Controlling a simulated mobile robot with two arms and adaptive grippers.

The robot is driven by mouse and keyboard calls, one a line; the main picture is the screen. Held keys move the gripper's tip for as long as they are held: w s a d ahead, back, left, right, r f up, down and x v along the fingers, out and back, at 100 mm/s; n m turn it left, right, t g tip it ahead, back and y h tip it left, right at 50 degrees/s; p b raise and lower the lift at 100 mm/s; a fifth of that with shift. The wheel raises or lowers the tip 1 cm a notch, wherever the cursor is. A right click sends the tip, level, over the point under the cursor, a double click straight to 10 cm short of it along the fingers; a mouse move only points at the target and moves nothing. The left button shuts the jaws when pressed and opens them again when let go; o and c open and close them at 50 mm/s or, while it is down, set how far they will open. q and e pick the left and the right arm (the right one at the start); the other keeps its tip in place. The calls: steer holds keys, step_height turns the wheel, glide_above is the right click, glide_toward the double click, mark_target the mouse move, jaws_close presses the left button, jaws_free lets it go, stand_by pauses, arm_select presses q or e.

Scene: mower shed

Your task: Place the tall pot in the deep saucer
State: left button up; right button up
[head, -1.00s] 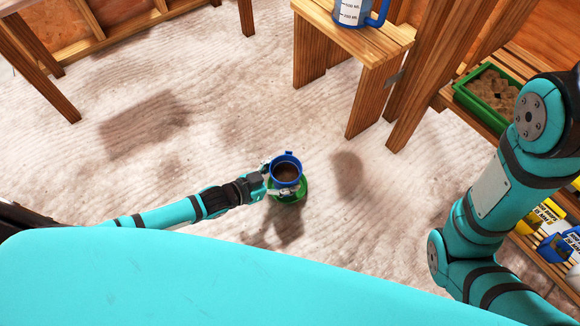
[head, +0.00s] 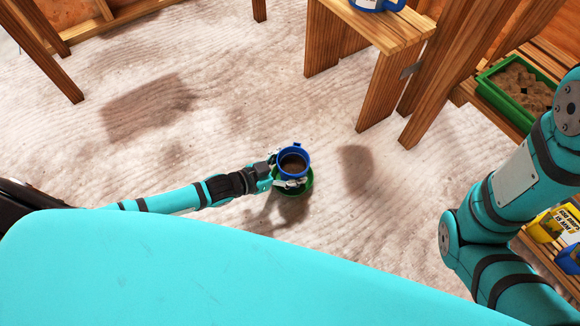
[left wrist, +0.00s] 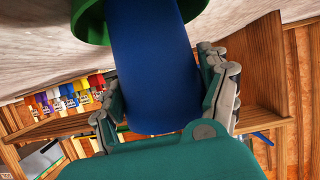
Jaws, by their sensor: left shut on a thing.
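The tall pot (head: 298,171) is blue, upright and holds dark soil. My left gripper (head: 287,182) is shut on its side. In the left wrist view the pot (left wrist: 155,70) stands between the two fingers (left wrist: 165,100). The deep saucer (head: 296,192) is green and round and shows directly below the pot in the head view, partly hidden by pot and fingers. In the left wrist view the saucer (left wrist: 90,22) shows around the pot's far end. I cannot tell whether the pot's base touches it. My right gripper is out of view.
A green tray of soil (head: 517,90) sits on a wooden shelf at right, with yellow and blue items (head: 553,228) lower down. The pale floor around the pot is clear.

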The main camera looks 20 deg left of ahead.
arm_select(q)
steer(key=shift+f, duration=0.1)
steer(key=o, duration=1.2)
steer(key=shift+o, duration=0.2)
